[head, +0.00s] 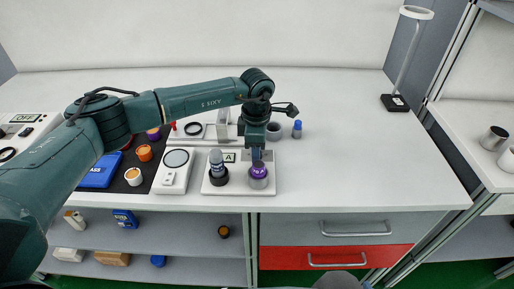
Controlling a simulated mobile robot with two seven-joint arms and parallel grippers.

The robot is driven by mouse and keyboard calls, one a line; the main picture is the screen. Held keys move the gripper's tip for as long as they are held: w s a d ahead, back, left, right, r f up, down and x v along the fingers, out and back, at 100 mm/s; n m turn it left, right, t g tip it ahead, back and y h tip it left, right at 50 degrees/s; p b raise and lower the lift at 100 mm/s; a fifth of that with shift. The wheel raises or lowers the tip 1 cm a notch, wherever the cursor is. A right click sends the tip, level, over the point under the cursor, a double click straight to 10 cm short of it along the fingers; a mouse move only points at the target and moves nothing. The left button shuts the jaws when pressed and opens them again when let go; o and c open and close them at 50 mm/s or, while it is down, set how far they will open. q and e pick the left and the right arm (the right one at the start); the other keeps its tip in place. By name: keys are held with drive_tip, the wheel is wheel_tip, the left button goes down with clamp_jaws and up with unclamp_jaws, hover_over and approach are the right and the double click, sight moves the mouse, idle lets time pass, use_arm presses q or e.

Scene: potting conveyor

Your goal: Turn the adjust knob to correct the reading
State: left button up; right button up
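A white panel (238,188) lies near the front edge of the counter. On it are a purple-topped knob (259,170) on a round silver base and a grey-blue knob (217,164) on a black base, with a small display (229,157) showing what looks like an "A" between them. My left gripper (257,153) points straight down, directly over the purple-topped knob, its fingertips at or just above the top. The fingers are seen edge-on, so their gap and any contact are unclear. My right gripper is out of view.
A white dial device (174,171) stands left of the panel. Further left are a dark tray (129,181) with orange-and-white pots and a blue box (99,172). A grey ring (273,131) and a blue-topped bottle (297,129) stand behind the gripper.

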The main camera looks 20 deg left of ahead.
use_arm(q)
drive_tip(key=shift+o, duration=0.8)
drive_tip(key=shift+r, duration=0.25)
wheel_tip(320, 180, up, 13)
drive_tip(key=b, duration=0.1)
drive_tip(key=shift+s+f+b, duration=0.15)
drive_tip(key=shift+s+b, duration=0.15)
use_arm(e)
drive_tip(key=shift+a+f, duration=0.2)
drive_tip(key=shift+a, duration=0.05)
use_arm(q)
drive_tip(key=shift+d+f, duration=0.1)
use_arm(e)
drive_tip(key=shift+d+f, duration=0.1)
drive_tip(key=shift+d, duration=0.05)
